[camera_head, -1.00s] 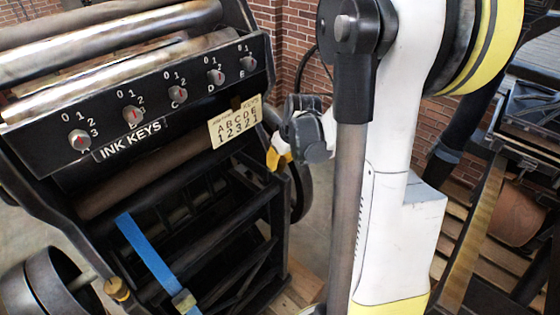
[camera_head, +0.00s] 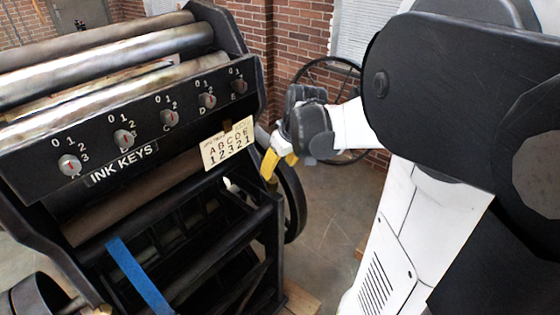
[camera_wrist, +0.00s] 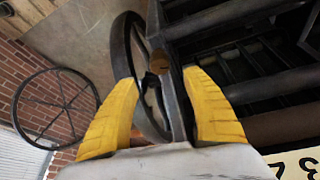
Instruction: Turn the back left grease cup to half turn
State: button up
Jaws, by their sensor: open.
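My gripper (camera_head: 277,164) is at the right side of the black press, its yellow fingers pointing down beside the card. In the wrist view its fingers (camera_wrist: 160,77) are apart, with no object held between them. Another brass-coloured part (camera_head: 101,309) shows at the lower edge of the head view, cut off by the frame.
The press carries an ink key panel (camera_head: 125,135) with several red-marked knobs. A lettered card (camera_head: 229,144) hangs at its right end. A black flywheel (camera_head: 293,200) stands close below my gripper. A spoked wheel (camera_wrist: 57,108) stands by the brick wall. A blue strap (camera_head: 137,276) crosses the frame.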

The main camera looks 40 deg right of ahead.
aim_at(273, 179)
jog(key=v, duration=0.2)
jog(key=shift+s+r, duration=0.1)
jog(key=shift+r, duration=0.3)
jog(key=w+f+n+p, duration=0.1)
jog(key=f, duration=0.2)
jog(key=w+f+y+p, duration=0.1)
jog(key=w+f, duration=0.1)
jog(key=f, duration=0.2)
jog(key=w+f+n+p, duration=0.1)
jog(key=f+p, duration=0.1)
jog(key=f, duration=0.2)
jog(key=shift+w+d+n, duration=0.3)
jog(key=shift+w, duration=0.05)
jog(key=shift+r, duration=0.1)
jog(key=shift+c, duration=0.2)
jog(key=c, duration=1.2)
